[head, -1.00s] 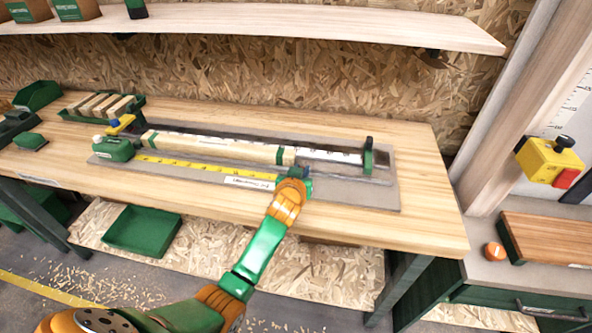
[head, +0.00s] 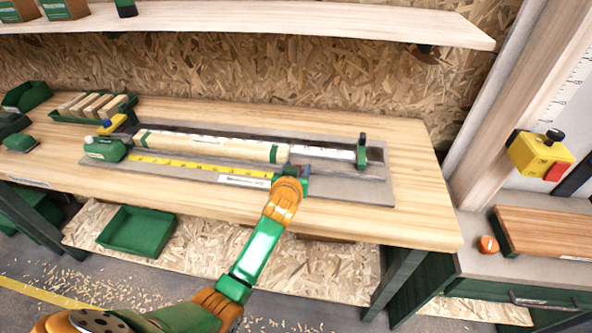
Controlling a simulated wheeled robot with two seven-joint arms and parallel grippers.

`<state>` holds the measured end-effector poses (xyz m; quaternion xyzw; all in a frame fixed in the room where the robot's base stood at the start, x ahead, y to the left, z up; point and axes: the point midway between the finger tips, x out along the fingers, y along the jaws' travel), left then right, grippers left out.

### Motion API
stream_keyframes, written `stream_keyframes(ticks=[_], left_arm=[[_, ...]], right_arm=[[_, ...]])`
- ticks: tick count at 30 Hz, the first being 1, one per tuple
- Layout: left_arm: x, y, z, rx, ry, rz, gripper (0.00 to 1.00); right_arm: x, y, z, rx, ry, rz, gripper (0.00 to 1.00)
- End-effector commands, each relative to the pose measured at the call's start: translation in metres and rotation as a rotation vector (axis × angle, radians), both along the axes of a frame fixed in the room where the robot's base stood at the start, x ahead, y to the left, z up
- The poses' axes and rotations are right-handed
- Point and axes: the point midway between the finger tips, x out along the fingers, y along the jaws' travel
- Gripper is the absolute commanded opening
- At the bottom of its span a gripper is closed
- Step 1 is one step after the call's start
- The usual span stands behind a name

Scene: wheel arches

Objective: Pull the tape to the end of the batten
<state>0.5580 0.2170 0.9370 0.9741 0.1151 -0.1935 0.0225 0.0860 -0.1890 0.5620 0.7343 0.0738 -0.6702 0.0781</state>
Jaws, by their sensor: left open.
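The wooden batten (head: 205,144) lies lengthwise on the grey board (head: 345,191) on the workbench, with green bands near its ends. The green tape measure case (head: 105,149) sits at the batten's left end. Its yellow tape (head: 190,167) is drawn out to the right along the batten's front side. My left gripper (head: 303,174) is open at the right end of the visible tape, just in front of the batten's right end. My orange wrist hides part of the gripper, and I cannot tell whether it touches the tape. My right gripper is not in view.
A metal rule (head: 325,152) and a green upright stop (head: 362,152) lie right of the batten. A white label (head: 244,181) is on the board's front. A green tray of wood blocks (head: 92,107) stands behind left. The bench's right end is clear.

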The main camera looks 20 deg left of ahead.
Motion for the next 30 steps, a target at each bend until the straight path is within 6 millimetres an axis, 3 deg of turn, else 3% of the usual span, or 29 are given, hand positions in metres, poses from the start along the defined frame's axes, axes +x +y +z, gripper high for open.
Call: stream_keyframes(ticks=[12, 30], left_arm=[[-0.054, -0.013, 0.023, -0.002, -0.001, 0.000, 0.53], [-0.058, -0.014, 0.025, -0.001, 0.000, 0.000, 0.53]], right_arm=[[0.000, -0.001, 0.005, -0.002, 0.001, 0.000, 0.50], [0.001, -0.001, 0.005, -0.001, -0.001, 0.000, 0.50]])
